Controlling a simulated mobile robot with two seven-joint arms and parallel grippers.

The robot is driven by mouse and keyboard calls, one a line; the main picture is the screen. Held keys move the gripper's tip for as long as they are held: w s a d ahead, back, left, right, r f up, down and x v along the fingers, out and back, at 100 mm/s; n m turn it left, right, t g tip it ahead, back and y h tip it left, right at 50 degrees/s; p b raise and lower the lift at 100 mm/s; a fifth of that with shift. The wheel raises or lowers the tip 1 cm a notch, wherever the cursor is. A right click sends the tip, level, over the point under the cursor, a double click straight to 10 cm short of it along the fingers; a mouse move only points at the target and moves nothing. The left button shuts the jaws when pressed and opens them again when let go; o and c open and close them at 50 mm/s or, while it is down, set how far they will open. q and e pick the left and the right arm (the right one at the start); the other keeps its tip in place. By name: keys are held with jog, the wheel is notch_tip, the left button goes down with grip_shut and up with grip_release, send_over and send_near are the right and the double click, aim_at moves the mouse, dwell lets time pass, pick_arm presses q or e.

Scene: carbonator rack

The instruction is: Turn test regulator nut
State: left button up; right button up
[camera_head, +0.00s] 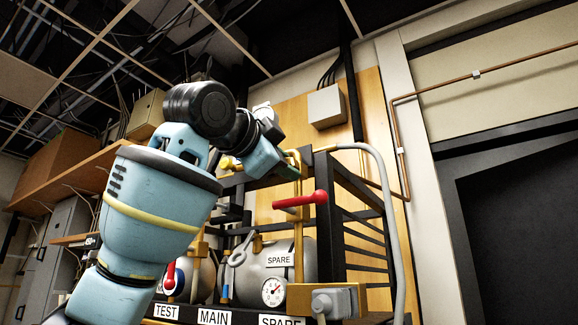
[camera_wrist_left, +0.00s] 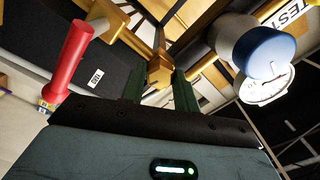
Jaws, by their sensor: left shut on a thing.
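My left gripper (camera_wrist_left: 158,88) shows in the left wrist view, with its two dark green fingers on either side of a brass fitting (camera_wrist_left: 158,71), which I take for the test regulator nut. The fingers are shut on it, though the contact itself is partly hidden. A blue-capped regulator body (camera_wrist_left: 262,52) with a round gauge (camera_wrist_left: 266,88) sits to the right, near a TEST label (camera_wrist_left: 292,12). My right gripper is in neither view.
A red-handled lever (camera_head: 305,198) stands out from the brass pipe right of my arm; a red handle (camera_wrist_left: 70,58) is close left in the wrist view. A SPARE tank (camera_head: 255,262) with a gauge (camera_head: 273,292) sits below. Black rack bars (camera_head: 355,190) and a grey hose (camera_head: 388,190) are at the right.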

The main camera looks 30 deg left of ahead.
pick_arm(q)
jog(key=shift+m, duration=1.2)
jog(key=o, duration=0.9)
jog(key=shift+s+a, duration=0.15)
jog(key=shift+s, duration=1.35)
jog(key=shift+s+a, duration=0.1)
jog(key=shift+s, duration=1.4)
jog(key=shift+w, duration=0.1)
